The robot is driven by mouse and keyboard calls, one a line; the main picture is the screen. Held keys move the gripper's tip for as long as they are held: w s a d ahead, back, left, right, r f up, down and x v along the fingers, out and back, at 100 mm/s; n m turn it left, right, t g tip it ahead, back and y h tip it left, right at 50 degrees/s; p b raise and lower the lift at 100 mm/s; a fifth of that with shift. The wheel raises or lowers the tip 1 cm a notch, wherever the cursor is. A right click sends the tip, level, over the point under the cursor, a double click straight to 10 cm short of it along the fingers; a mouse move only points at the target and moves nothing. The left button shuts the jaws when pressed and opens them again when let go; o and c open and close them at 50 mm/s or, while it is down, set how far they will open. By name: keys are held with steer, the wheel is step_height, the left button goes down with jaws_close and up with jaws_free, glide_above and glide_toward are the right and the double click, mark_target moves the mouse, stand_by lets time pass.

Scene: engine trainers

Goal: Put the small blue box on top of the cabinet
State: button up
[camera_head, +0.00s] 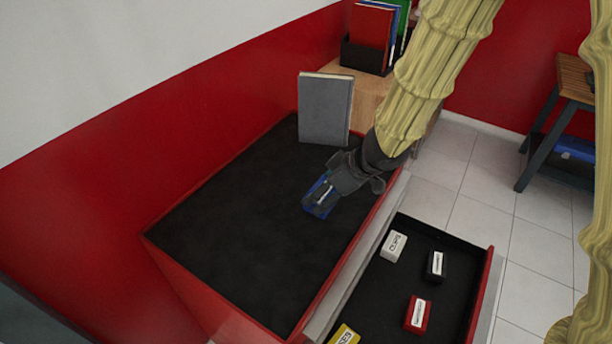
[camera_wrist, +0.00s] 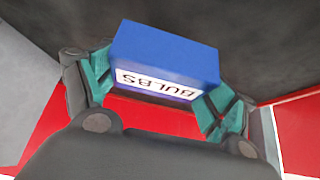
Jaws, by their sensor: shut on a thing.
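The small blue box (camera_wrist: 165,55) carries a white label reading "BULBS". My gripper (camera_wrist: 160,90) is shut on it, with a teal fingertip at each end of the box. In the head view the blue box (camera_head: 319,198) is at my gripper (camera_head: 325,190), over the right part of the cabinet's black top (camera_head: 240,220). The cabinet has red sides. I cannot tell whether the box touches the top or is a little above it. My gripper hides part of the box in the head view.
A grey book (camera_head: 325,108) stands upright at the cabinet top's far end. An open drawer (camera_head: 385,290) holds a white box (camera_head: 394,246), a black box (camera_head: 436,265), a red box (camera_head: 417,314) and a yellow box (camera_head: 344,335). The top's left and near areas are clear.

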steer(key=w+a+p, duration=0.1)
steer(key=w, duration=0.1)
steer(key=w+a+p, duration=0.1)
steer(key=w, duration=0.2)
steer(key=w+a+f+p, duration=0.1)
steer(key=w+a, duration=0.1)
steer(key=w, duration=0.1)
steer(key=shift+w+a, duration=0.1)
steer(key=shift+w, duration=0.1)
steer(key=shift+f, duration=1.8)
steer(key=shift+s, duration=0.1)
steer(key=shift+f, duration=0.15)
steer(key=o, duration=0.9)
steer(key=shift+o, duration=0.2)
steer(key=shift+d+r, duration=0.2)
steer(key=shift+r, duration=0.35)
steer(key=v, duration=1.1)
steer(key=shift+s, duration=0.2)
